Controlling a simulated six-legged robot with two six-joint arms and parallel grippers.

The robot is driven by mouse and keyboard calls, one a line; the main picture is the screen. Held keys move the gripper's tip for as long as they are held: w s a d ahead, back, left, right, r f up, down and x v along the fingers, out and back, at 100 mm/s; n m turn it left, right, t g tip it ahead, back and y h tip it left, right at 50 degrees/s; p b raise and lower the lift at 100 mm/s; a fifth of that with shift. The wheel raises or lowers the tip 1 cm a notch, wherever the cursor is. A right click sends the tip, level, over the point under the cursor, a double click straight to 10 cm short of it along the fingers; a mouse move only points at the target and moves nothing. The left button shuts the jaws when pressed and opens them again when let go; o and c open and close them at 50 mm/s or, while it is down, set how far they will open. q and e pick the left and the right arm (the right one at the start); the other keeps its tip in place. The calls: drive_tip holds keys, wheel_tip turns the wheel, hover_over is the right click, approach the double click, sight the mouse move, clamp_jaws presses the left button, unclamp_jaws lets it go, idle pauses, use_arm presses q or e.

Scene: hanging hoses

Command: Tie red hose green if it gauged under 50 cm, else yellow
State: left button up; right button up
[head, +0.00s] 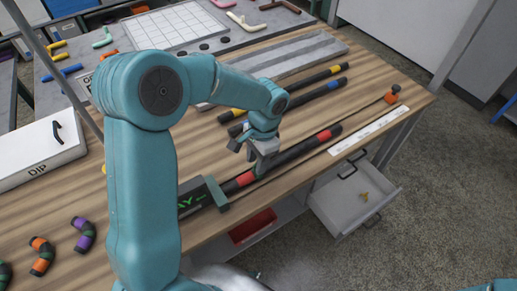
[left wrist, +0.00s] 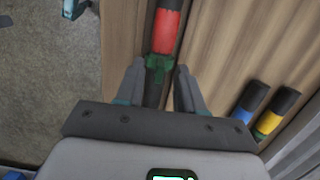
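The red hose (head: 297,151), black with red bands, lies along the front of the wooden table. My left gripper (head: 262,160) is lowered over its middle. In the left wrist view the hose runs up from between the fingers, with a red band (left wrist: 165,32) just beyond them. A green tie (left wrist: 158,63) sits at the hose between the fingertips; I cannot tell if it closes around it. The left fingers (left wrist: 160,75) stand apart on either side, and a gap shows at the right finger. My right gripper is not in view.
Blue (head: 320,89) and yellow (head: 318,78) banded hoses lie behind. A white ruler strip (head: 368,130) is at the front right, an orange piece (head: 390,98) near the right corner. A dark block with green lettering (head: 192,201) is at the hose's left end. An open drawer (head: 345,205) juts out below.

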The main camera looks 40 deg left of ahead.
use_arm(q)
wheel_tip(320, 180, up, 16)
drive_tip(key=w+p, duration=0.1)
drive_tip(key=w, duration=0.1)
drive_tip(key=shift+w+d, duration=0.2)
drive_tip(key=shift+d, duration=0.15)
drive_tip(key=shift+s+f, duration=0.1)
